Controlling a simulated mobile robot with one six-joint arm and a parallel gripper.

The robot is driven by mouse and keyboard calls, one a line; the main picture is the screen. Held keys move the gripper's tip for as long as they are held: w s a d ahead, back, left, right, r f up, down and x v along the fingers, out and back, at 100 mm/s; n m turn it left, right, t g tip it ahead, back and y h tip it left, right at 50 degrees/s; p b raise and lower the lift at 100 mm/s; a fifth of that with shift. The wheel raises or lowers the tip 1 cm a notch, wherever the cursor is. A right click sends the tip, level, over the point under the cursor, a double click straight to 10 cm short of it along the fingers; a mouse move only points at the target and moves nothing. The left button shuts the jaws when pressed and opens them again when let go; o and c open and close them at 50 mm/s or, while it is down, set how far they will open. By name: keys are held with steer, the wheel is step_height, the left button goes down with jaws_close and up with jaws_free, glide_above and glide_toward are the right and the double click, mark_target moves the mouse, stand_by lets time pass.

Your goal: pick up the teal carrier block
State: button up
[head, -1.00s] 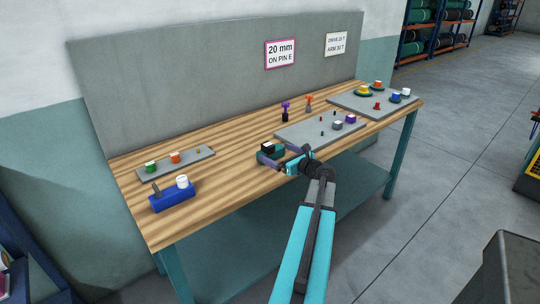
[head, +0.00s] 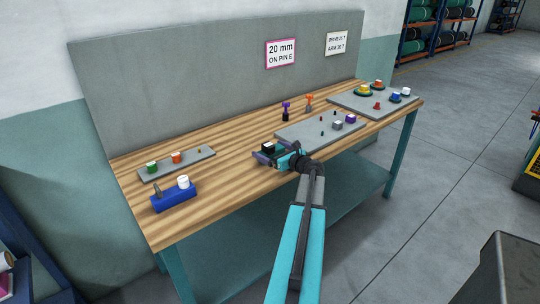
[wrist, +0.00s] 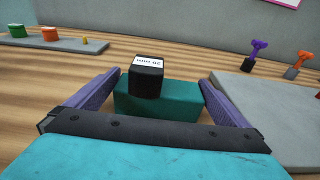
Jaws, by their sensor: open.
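The teal carrier block (wrist: 185,101) lies on the wooden bench, with a black cube (wrist: 147,80) labelled "20 mm" on or against its left part in the wrist view. In the head view the black cube (head: 268,148) shows, while the block is mostly hidden by my gripper (head: 267,155). My gripper (wrist: 160,82) is open in the wrist view, one purple finger on each side of the block. A gap shows at the left finger; the right finger is close to the block's end, and I cannot tell if they touch.
A grey plate (head: 295,137) with small pins and blocks lies close right of my gripper. Purple (head: 286,111) and orange (head: 309,104) upright tools stand behind. A blue holder (head: 174,198) and a grey strip (head: 180,165) with coloured pieces are at left. A grey panel (head: 180,85) stands behind the bench.

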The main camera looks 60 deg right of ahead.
steer(key=c, duration=0.8)
steer(key=shift+r, duration=0.15)
steer(key=shift+c, duration=0.2)
steer(key=shift+r+b, duration=0.35)
steer(key=shift+r, duration=1.35)
steer(key=a+f+b+v, duration=0.1)
steer(key=a+b+v, duration=0.1)
steer(key=v, duration=1.4)
steer(key=shift+w, duration=0.25)
